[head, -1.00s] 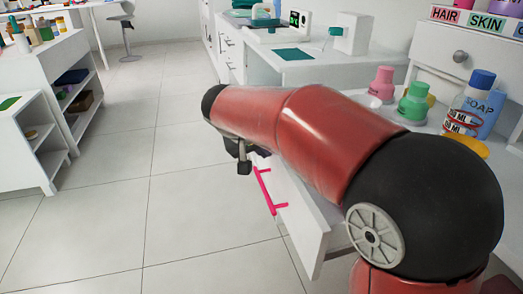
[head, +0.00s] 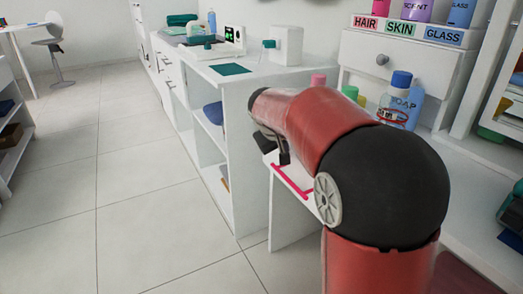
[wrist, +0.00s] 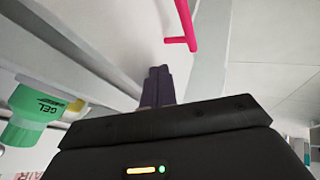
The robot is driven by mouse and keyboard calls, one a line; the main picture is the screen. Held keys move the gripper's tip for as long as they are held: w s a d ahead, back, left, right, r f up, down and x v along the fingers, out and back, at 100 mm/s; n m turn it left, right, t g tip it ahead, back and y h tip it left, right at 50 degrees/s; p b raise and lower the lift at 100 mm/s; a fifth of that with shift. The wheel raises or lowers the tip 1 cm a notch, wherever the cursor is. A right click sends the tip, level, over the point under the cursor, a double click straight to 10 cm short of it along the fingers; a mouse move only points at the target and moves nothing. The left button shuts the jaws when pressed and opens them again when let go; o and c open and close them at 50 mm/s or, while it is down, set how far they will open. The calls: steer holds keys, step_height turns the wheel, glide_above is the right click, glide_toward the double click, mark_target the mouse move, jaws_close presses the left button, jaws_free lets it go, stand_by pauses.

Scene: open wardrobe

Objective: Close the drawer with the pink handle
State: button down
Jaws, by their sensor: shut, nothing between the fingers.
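The drawer's white front (head: 303,191) with the pink handle (head: 292,181) shows in the head view, below the tabletop and partly behind my arm. How far it stands out cannot be told, since my arm covers most of its top. My gripper (head: 284,158) points down at the far end of the handle. In the wrist view, the dark fingers (wrist: 158,85) are together with nothing between them, in front of a pale surface. The pink handle (wrist: 187,30) is just to their right, apart from them.
A white shelf unit (head: 214,150) stands left of the drawer. The tiled floor (head: 130,200) at left is clear.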

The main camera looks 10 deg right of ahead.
steer(key=shift+w+d, duration=0.25)
steer(key=shift+d, duration=0.6)
steer(key=shift+w+d, duration=0.25)
steer(key=shift+d, duration=0.6)
